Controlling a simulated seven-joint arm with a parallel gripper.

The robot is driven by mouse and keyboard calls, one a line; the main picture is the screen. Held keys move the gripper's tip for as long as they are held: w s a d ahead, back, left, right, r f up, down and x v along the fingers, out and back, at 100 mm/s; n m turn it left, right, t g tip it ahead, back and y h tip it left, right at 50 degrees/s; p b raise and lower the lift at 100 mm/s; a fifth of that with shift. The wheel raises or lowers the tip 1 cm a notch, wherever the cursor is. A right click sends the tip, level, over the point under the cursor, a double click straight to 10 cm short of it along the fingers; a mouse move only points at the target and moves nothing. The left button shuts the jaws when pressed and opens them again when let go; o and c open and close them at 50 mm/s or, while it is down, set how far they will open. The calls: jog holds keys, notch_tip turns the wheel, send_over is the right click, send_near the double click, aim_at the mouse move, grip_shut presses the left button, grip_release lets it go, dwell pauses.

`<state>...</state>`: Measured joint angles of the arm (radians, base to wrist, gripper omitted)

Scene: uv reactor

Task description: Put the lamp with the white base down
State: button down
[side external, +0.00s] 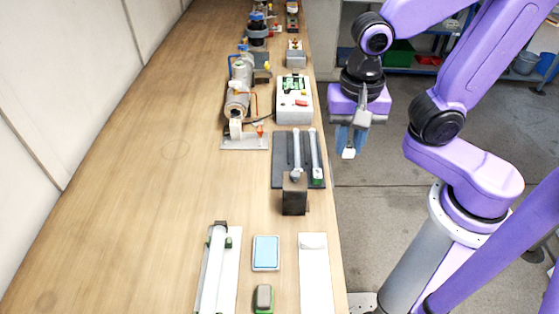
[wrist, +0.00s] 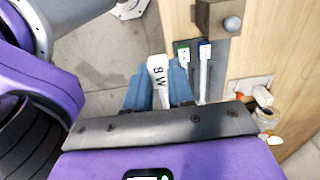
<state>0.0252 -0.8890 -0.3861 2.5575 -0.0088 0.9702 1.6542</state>
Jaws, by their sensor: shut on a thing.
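My gripper (side external: 352,138) is shut on the lamp with the white base. It hangs in the air to the right of the bench edge, over the floor. The lamp's white base (side external: 348,154) shows just below the blue fingers. Two other lamps lie side by side on a dark mat (side external: 282,180) on the bench. In the wrist view one has a green base (wrist: 183,52) and the other a blue base (wrist: 204,52).
A brown block (side external: 294,197) stands at the mat's near end. Beyond the mat are a white box (side external: 294,112) and a metal cylinder apparatus (side external: 237,103). Nearer are a blue-topped box (side external: 266,252), a white strip (side external: 313,265) and a tube fixture (side external: 215,270). The bench's left side is clear.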

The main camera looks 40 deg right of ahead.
jog(key=shift+w+a+f, duration=0.9)
jog(key=shift+w+f, duration=0.05)
jog(key=shift+w, duration=0.95)
send_over(279, 180)
jog(key=f, duration=0.4)
jog(key=s+f, duration=0.1)
jog(key=f, duration=0.1)
jog(key=shift+d+f, duration=0.25)
jog(key=shift+f, duration=0.15)
jog(key=shift+w+a+f, duration=0.15)
jog(key=shift+w+f, duration=0.25)
jog(key=shift+f, duration=0.1)
jog(key=shift+w+f, duration=0.1)
jog(key=shift+f, duration=1.45)
jog(key=shift+f, duration=0.2)
jog(key=c, duration=1.3)
grip_release()
jog(key=shift+o, duration=0.2)
